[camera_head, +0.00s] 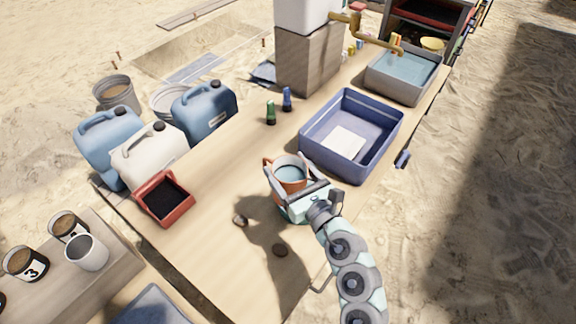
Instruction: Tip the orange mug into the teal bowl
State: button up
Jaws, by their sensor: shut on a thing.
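The orange mug (290,184) is near the middle of the table, with pale blue liquid showing inside its rim. It looks roughly upright, with its handle toward the upper left. My gripper (292,180) is shut on the mug, with a finger on either side.
A blue bin (372,162) with a white sheet inside stands close behind on the right. A red tray (165,198) of dark material is at left. Green (270,112) and blue (287,99) small bottles stand behind.

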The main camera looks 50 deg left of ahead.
aim_at(282, 178)
jog(key=shift+s+f+m+g+h+p, duration=0.1)
jog(key=shift+f+m+g+h+p, duration=0.2)
jog(key=shift+f+m+p, duration=1.6)
jog(key=shift+r+m+g+h+p, duration=0.1)
jog(key=shift+h+p, duration=0.3)
jog(key=shift+p, duration=3.2)
jog(key=shift+f+m+g+h+p, duration=0.4)
jog(key=shift+f+m+p, duration=0.8)
jog(key=shift+p, duration=1.1)
